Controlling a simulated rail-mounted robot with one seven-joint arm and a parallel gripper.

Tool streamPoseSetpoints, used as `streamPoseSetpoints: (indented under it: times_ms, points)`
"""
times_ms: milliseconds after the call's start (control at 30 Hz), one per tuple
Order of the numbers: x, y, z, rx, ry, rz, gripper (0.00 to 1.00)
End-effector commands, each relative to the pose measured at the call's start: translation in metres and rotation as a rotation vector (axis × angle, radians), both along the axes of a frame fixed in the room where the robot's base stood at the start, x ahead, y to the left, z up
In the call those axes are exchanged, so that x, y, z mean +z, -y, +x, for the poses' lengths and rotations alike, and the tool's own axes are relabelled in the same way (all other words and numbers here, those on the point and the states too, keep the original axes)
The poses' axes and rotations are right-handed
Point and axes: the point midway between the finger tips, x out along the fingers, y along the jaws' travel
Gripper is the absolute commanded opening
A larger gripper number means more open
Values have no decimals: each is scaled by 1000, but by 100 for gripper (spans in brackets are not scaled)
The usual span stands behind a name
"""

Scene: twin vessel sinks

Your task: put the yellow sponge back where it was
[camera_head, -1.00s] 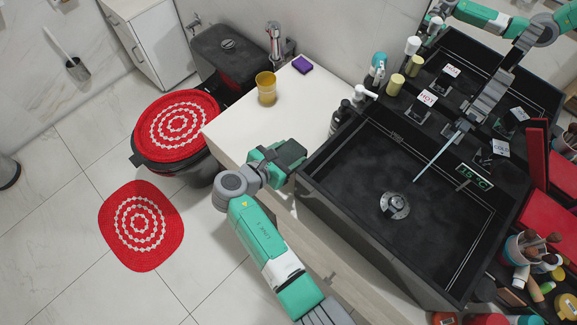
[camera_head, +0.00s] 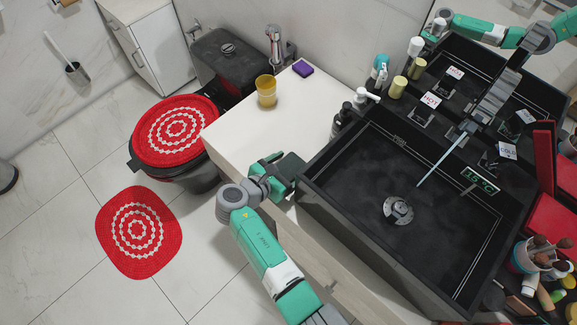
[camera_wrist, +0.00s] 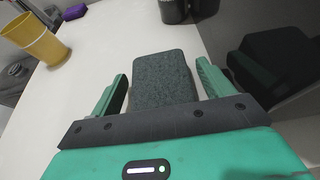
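My gripper (camera_wrist: 162,82) is over the white counter beside the black sink; it also shows in the head view (camera_head: 287,170). Its two green fingers stand apart on either side of a dark grey-green block (camera_wrist: 164,80), with a narrow gap showing at each side. The block lies low between the fingers and looks like a sponge's dark face. No yellow side of it shows. In the head view the gripper hides it. I see no other yellow sponge.
A yellow cup (camera_head: 266,91) and a purple block (camera_head: 303,68) stand on the white counter (camera_head: 235,125) farther back. Dark bottles (camera_head: 343,117) stand by the sink (camera_head: 350,190). The counter between cup and gripper is clear.

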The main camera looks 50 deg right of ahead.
Motion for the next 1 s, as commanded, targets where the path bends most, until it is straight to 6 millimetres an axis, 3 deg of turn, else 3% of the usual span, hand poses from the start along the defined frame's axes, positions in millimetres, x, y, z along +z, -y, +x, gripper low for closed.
streamPoseSetpoints:
  times_ms: [267,700,1000]
  points:
    - [5,0,0,0,1,0,80]
    - [43,-92,-1,3,1,0,80]
    - [49,-112,-2,0,0,0,80]
